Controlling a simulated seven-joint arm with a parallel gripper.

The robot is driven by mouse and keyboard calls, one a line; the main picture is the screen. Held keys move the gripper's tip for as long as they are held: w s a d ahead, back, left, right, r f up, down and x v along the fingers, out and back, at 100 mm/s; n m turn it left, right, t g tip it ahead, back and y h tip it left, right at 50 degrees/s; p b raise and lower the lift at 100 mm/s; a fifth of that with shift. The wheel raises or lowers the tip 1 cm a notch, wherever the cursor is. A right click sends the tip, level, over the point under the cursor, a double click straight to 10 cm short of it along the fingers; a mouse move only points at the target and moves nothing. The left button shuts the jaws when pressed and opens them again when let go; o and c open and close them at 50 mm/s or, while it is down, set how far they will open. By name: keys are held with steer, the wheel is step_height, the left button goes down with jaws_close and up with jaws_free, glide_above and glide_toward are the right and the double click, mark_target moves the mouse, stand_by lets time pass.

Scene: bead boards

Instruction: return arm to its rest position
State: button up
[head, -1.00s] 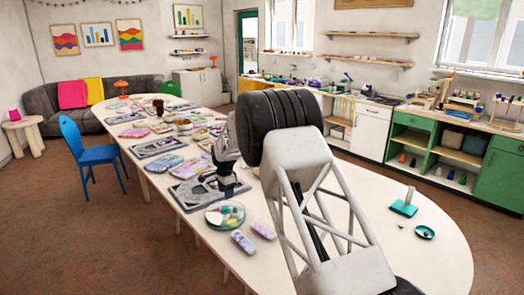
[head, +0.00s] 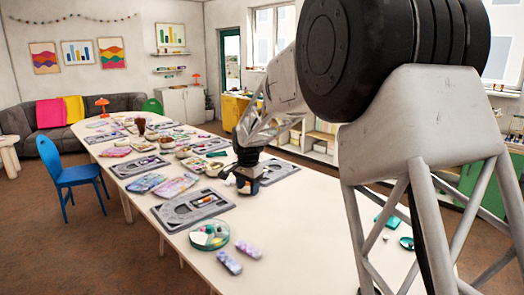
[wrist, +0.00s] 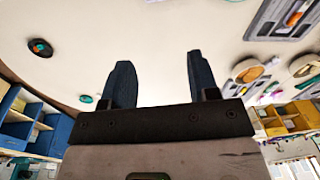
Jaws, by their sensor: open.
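My gripper (head: 247,186) is in the head view over the long white table (head: 300,225), to the right of the nearest grey bead board (head: 162,215). In the wrist view its two dark fingers (wrist: 158,78) stand wide apart with nothing between them. My arm rises from the right side of the head view and hides part of the table's right end. The exact height of the gripper above the table is hard to tell.
A round dish of beads (head: 209,235) and two patterned cases (head: 229,262) lie near the table's front edge. More boards, trays and bowls crowd the far half. A blue chair (head: 75,178) stands at the left. The near table is mostly clear.

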steer(key=s+d+r+n, duration=0.1)
steer(key=s+d+r, duration=0.2)
steer(key=s+d, duration=0.35)
steer(key=s+d+r+n, duration=0.1)
steer(key=s+d+r, duration=0.25)
steer(key=s, duration=0.65)
steer(key=s+d+r+n, duration=0.1)
steer(key=s+d+r, duration=0.2)
steer(key=s+d, duration=0.35)
steer(key=s+d+f+n, duration=0.1)
steer(key=s+d, duration=0.1)
steer(key=s, duration=0.7)
steer(key=s+d+f+n+t, duration=0.1)
steer(key=s+d+f, duration=0.1)
steer(key=s, duration=0.8)
steer(key=s+d+f+n, duration=0.2)
steer(key=s+d, duration=0.1)
steer(key=s, duration=0.7)
steer(key=shift+t, duration=0.3)
